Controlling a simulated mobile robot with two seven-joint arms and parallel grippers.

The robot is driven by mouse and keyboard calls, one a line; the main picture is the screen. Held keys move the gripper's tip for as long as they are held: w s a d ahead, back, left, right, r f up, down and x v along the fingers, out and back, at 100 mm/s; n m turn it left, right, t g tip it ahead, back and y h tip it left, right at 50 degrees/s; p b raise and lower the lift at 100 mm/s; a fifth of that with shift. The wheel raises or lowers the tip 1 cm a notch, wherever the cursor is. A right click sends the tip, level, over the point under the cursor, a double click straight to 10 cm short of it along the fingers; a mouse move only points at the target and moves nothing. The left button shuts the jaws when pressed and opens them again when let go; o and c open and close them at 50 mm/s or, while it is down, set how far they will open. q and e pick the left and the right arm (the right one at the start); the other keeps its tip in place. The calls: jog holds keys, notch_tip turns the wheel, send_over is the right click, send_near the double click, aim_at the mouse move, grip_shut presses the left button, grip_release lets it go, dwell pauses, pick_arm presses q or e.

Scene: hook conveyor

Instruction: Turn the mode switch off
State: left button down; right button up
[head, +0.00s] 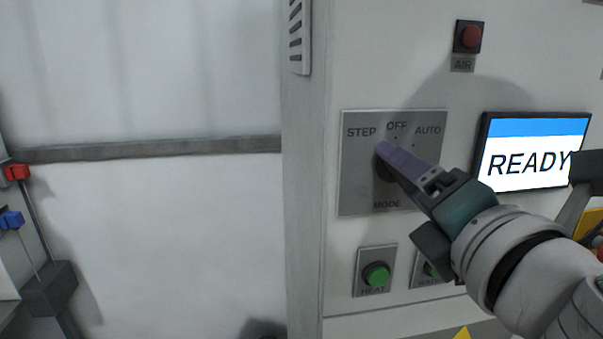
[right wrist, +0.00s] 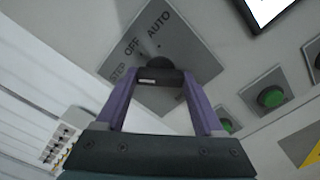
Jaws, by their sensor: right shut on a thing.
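The mode switch is a dark knob (head: 383,168) on a grey metal plate (head: 355,190) marked STEP, OFF, AUTO and MODE. My right gripper (head: 391,155) reaches it from the lower right, and its purple fingers cover much of the knob. In the right wrist view the knob's dark handle (right wrist: 160,77) lies between the two fingertips, with a short white mark near its left end. The gripper is shut on it. I cannot tell for sure which label the knob points to. My left gripper is not in view.
A screen (head: 530,152) reading READY is right of the plate. A red AIR button (head: 470,37) is above. A green HEAT button (head: 376,274) and another green button (head: 431,270) are below. Red and blue levers (head: 12,218) stand at far left.

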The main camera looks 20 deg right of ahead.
jog(key=shift+m+b, duration=0.9)
jog(key=shift+m, duration=2.7)
jog(key=o, duration=1.4)
jog(key=v, duration=0.1)
jog(key=b+v, duration=0.1)
jog(key=v, duration=0.1)
jog(key=b+v, duration=0.1)
jog(key=shift+s+f, duration=0.2)
jog(key=shift+f, duration=0.15)
send_near(404, 181)
jog(key=shift+s+r, duration=0.35)
